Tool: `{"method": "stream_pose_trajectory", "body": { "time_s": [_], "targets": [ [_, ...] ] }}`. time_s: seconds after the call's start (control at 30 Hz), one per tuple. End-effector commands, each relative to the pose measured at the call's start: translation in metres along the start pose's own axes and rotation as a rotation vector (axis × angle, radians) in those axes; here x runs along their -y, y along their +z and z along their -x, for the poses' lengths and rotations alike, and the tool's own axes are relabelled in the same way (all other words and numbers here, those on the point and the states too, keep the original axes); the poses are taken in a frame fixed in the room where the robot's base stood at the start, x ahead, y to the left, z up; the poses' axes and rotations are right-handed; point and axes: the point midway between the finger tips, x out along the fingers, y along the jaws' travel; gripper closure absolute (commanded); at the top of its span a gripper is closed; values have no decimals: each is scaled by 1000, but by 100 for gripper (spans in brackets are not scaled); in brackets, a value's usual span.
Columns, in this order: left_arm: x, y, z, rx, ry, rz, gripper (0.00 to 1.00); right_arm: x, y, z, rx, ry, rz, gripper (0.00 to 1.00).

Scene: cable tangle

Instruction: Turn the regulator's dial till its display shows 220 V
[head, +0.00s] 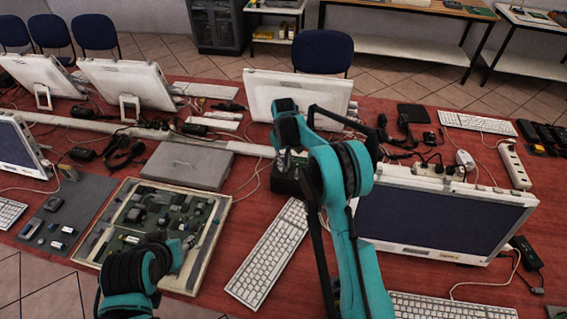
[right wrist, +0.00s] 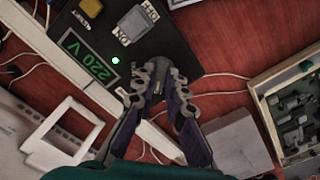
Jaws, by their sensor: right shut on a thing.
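The regulator is a black box with a green display, and it shows in the right wrist view (right wrist: 185,35). The display (right wrist: 88,58) reads 220 V, with a lit green lamp beside it. In the head view the regulator (head: 285,186) is mostly behind my right arm. My right gripper (right wrist: 157,78) is at the box's edge, its fingertips closed on the dial, which they mostly hide. It also shows in the head view (head: 292,160). My left gripper (head: 184,252) is over the framed circuit board at lower left; its fingers are too small to judge.
A keyboard (head: 268,255) lies in front of the regulator, with a monitor (head: 440,215) to the right. A grey closed case (head: 188,165) and the framed board (head: 213,240) are at left. Cables and a power strip (head: 515,166) crowd the red table.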

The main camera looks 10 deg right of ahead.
Motion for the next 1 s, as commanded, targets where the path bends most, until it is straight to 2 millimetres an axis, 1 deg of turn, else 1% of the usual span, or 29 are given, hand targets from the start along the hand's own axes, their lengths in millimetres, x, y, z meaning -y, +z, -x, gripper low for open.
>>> {"method": "stream_pose_trajectory", "body": {
  "time_s": [0.1, 0.13, 0.17, 0.2, 0.47, 0.6, 0.67, 0.77, 1.0],
  "targets": [
    [0, 0, 0, 0, 0, 0, 60, 0, 0, 0, -1, 0, -1, 100],
    [0, 0, 0, 0, 0, 0, 60, 0, 0, 0, -1, 0, -1, 86],
    [0, 0, 0, 0, 0, 0, 60, 0, 0, 0, -1, 0, -1, 78],
    [0, 0, 0, 0, 0, 0, 60, 0, 0, 0, -1, 0, -1, 67],
    [0, 0, 0, 0, 0, 0, 60, 0, 0, 0, 0, 0, -1, 67],
    [0, 0, 0, 0, 0, 0, 60, 0, 0, 7, 0, 0, -1, 67],
    [0, 0, 0, 0, 0, 0, 60, 0, 0, 14, 0, 0, -1, 67],
    [0, 0, 0, 0, 0, 0, 60, 0, 0, 33, 0, 0, -1, 67],
    [0, 0, 0, 0, 0, 0, 60, 0, 0, 86, 0, 0, -1, 67]
  ]
}}
